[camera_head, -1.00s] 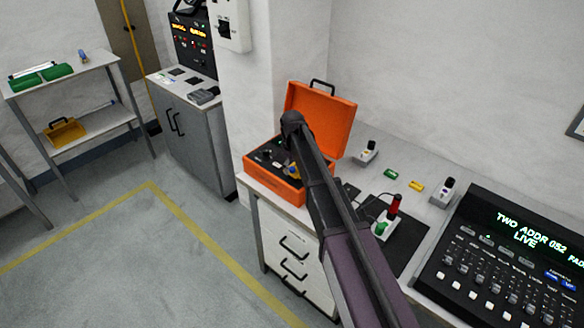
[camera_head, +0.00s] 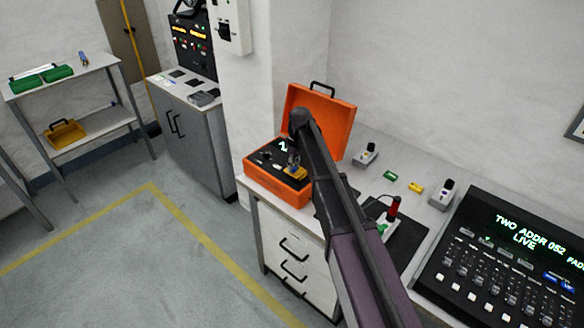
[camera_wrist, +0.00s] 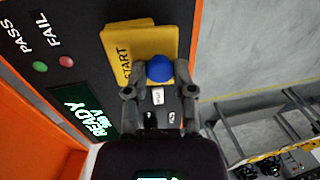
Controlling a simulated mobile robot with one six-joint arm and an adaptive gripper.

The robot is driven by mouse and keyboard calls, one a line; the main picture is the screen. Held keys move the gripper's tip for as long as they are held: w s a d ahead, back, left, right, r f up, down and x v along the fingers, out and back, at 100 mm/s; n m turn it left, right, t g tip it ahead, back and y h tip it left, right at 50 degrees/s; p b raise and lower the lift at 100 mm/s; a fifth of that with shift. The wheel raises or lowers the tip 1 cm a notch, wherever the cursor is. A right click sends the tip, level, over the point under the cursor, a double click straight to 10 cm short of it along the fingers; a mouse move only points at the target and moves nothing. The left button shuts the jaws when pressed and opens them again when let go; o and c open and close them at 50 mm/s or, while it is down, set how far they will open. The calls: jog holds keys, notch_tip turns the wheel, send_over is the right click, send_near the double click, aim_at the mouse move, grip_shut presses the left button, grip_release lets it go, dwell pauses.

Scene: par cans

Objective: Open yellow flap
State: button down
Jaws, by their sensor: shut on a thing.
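The yellow flap (camera_wrist: 140,45), marked START, sits on the black panel of the orange case (camera_head: 277,187). A round blue knob (camera_wrist: 159,68) is at its edge nearest my gripper. My gripper (camera_wrist: 160,76) has its fingers on either side of the knob and is shut on it. How far the flap is raised is unclear. In the head view the flap (camera_head: 298,173) shows as a small yellow patch below my gripper (camera_head: 294,160), which partly hides the panel.
The case's lid (camera_head: 322,110) stands open behind the panel. The panel has a lit READY display (camera_wrist: 90,118), a green lamp (camera_wrist: 40,67) and a red lamp (camera_wrist: 66,61). A lighting console (camera_head: 505,255) and small items stand on the bench to the right.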

jog(key=g+y, duration=0.1)
jog(key=w+d+r+g+y+b, duration=0.1)
jog(key=g, duration=0.1)
jog(key=shift+w, duration=0.3)
jog(key=shift+w+d+r+g+y+b, duration=0.2)
jog(key=shift+d+r+g+y+b, duration=0.15)
jog(key=shift+g+y+b, duration=0.25)
jog(key=shift+c, duration=2.2)
grip_release()
jog(key=shift+a, duration=0.1)
